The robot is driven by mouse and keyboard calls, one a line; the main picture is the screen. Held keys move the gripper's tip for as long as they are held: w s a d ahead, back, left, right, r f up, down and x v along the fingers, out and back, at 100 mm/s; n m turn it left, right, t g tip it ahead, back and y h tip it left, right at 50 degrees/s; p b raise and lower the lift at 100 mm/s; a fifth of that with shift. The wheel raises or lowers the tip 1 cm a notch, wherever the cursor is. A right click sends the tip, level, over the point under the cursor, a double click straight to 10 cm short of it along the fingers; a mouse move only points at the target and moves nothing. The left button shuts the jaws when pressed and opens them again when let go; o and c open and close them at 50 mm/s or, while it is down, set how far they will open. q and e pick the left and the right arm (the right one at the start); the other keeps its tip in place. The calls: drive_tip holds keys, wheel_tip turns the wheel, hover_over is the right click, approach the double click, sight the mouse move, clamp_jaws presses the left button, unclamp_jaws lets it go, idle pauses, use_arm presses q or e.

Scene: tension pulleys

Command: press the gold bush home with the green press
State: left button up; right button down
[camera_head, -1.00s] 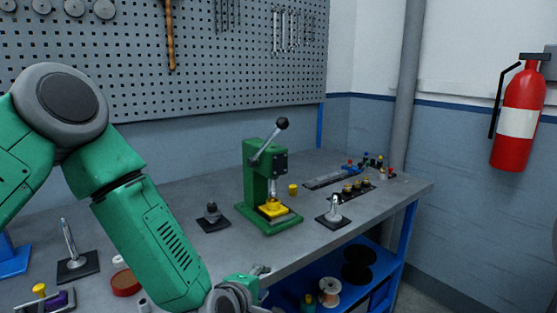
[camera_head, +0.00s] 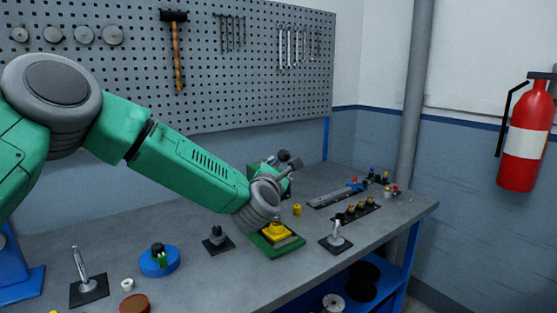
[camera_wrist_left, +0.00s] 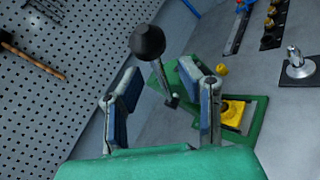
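The green press (camera_head: 272,252) stands on the bench, mostly hidden behind my left arm in the head view; its green body (camera_wrist_left: 190,75) shows in the left wrist view. A yellow block (camera_head: 277,231) sits on its base, also seen in the left wrist view (camera_wrist_left: 233,112). The press lever ends in a black ball knob (camera_wrist_left: 147,41). My left gripper (camera_wrist_left: 165,88) is open, its blue-padded fingers apart on either side of the lever in that picture; contact cannot be told. A small yellow cylinder (camera_head: 297,210) stands behind the press. I cannot tell which piece is the gold bush. My right gripper is not in view.
A black rack with gold-topped pieces (camera_head: 356,211) and a long grey strip (camera_head: 338,196) lie to the right. Posts on black plates stand right (camera_head: 337,237) and left (camera_head: 217,239) of the press. A blue disc (camera_head: 160,262) lies further left. The pegboard (camera_head: 230,70) rises behind.

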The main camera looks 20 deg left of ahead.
sight(279, 164)
use_arm(q)
drive_tip(key=w, duration=0.2)
drive_tip(key=shift+w+d+r, duration=0.15)
drive_tip(key=shift+w+d, duration=0.05)
drive_tip(key=shift+w, duration=0.1)
drive_tip(key=shift+w+a+p, duration=0.15)
drive_tip(key=shift+w+p, duration=0.2)
drive_tip(key=shift+w+a+f, duration=0.25)
drive_tip(key=shift+w+a, duration=0.25)
drive_tip(key=shift+a, duration=0.15)
drive_tip(key=shift+w+a+f, duration=0.1)
drive_tip(key=shift+a, duration=0.3)
drive_tip(key=shift+d, duration=0.25)
drive_tip(key=c, duration=0.6)
drive_tip(key=shift+d+r, duration=0.2)
drive_tip(key=shift+d, duration=0.05)
clamp_jaws()
drive_tip(key=shift+d, duration=0.2)
